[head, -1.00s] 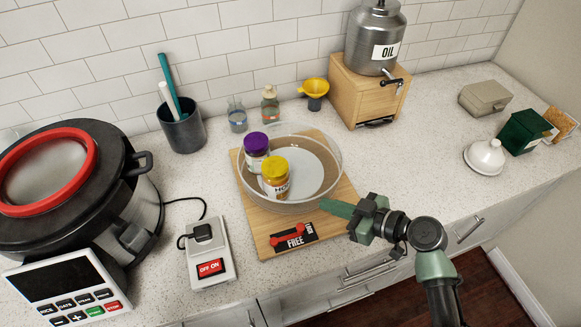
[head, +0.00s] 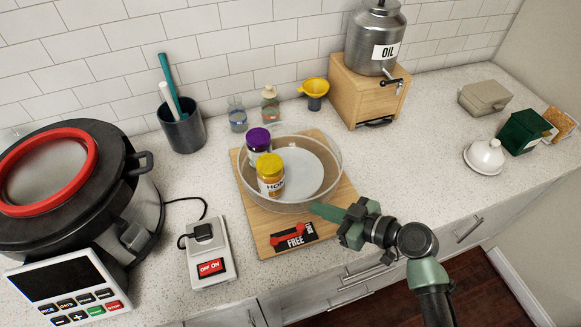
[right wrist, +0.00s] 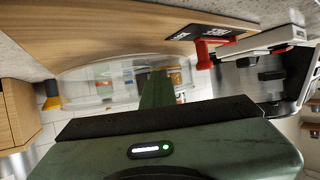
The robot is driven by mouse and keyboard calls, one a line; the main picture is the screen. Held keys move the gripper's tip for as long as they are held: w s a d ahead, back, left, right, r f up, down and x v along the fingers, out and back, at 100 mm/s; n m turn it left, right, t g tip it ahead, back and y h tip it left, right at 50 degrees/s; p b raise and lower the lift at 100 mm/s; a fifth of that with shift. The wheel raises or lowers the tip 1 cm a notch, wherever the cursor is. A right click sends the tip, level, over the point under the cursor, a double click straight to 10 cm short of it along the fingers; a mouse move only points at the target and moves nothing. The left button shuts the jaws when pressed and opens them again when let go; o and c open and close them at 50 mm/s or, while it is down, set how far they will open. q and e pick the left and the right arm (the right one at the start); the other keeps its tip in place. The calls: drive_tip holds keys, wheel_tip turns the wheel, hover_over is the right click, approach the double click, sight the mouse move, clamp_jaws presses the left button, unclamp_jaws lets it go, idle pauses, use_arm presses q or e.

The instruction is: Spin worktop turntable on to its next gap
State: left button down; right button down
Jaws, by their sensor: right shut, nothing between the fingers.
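The turntable (head: 330,181) is a clear round tub with a pale disc inside, on a wooden board (head: 338,212). A purple-lidded jar (head: 258,140) and a yellow-lidded honey jar (head: 270,176) stand in its left part; its right part is bare. My right gripper (head: 322,210) is shut and empty, its green fingertips at the tub's near right wall; whether they touch cannot be told. In the right wrist view the shut fingers (right wrist: 158,90) point at the clear wall. A red lever by a "FREE" label (head: 294,239) is at the board's front. My left gripper is out of view.
A large cooker (head: 140,215) and an on/off switch box (head: 211,262) stand to the left. A utensil cup (head: 182,131), small bottles and an oil dispenser (head: 375,40) stand behind.

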drive_tip(key=shift+s+d+f, duration=0.1)
drive_tip(key=shift+s+d, duration=0.15)
drive_tip(key=shift+s, duration=0.35)
drive_tip(key=shift+s+d, duration=0.25)
drive_tip(key=shift+s, duration=0.3)
drive_tip(key=shift+s+d+b, duration=0.2)
drive_tip(key=shift+s+b, duration=0.1)
drive_tip(key=shift+s, duration=0.2)
drive_tip(key=b+v, duration=0.2)
drive_tip(key=v, duration=0.4)
drive_tip(key=shift+s+d+b, duration=0.2)
drive_tip(key=shift+d+b, duration=0.1)
drive_tip(key=shift+b, duration=0.1)
drive_tip(key=shift+s+d+r, duration=0.25)
drive_tip(key=shift+d+r, duration=0.05)
drive_tip(key=shift+r, duration=0.15)
